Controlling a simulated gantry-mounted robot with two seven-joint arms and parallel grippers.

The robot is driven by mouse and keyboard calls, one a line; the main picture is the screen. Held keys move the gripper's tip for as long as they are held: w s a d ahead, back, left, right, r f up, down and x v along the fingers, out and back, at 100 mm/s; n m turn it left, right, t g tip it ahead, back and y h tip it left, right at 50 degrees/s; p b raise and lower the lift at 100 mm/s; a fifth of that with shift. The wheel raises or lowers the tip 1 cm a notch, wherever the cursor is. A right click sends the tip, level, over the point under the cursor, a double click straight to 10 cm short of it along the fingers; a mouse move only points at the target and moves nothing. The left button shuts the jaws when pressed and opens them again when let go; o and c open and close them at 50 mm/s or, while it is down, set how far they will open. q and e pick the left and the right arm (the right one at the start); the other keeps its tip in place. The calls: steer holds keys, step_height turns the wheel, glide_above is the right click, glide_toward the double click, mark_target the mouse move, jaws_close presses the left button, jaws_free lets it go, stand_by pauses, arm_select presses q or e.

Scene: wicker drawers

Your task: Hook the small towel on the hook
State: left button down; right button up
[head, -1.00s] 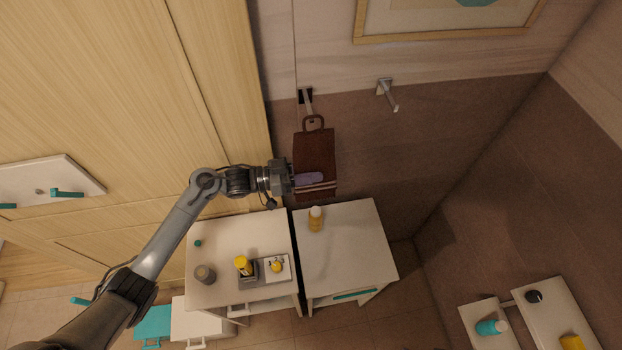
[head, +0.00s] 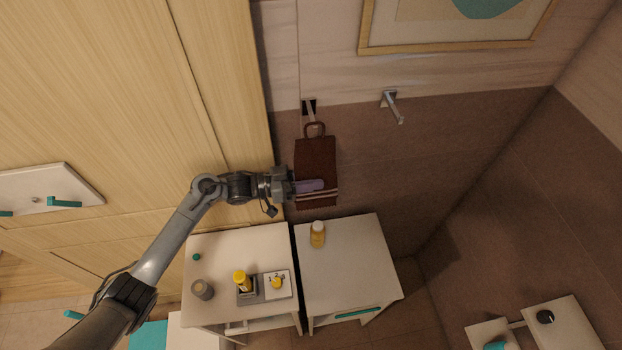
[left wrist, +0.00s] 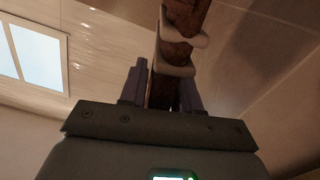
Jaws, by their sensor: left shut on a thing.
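The small brown towel (head: 316,158) hangs upright near the wall in the head view, with a loop (head: 315,127) at its top and pale stripes near its bottom. My left gripper (head: 308,186) is shut on its lower part, with the purple fingers across it. A wall hook (head: 309,106) with a dark plate is just above the loop. I cannot tell whether the loop is around this hook or only in front of it. In the left wrist view the towel (left wrist: 180,55) rises between the fingers. My right gripper is not in view.
A second, empty metal hook (head: 393,106) is to the right. Below are a white cabinet (head: 350,275) with a yellow bottle (head: 317,234) and another white cabinet (head: 222,250) with small containers. A wooden panel (head: 130,110) borders the left; a framed picture (head: 455,48) hangs above.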

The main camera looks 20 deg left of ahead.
arm_select(q)
steer(key=c, duration=0.7)
jaws_free()
steer(key=shift+a, duration=0.1)
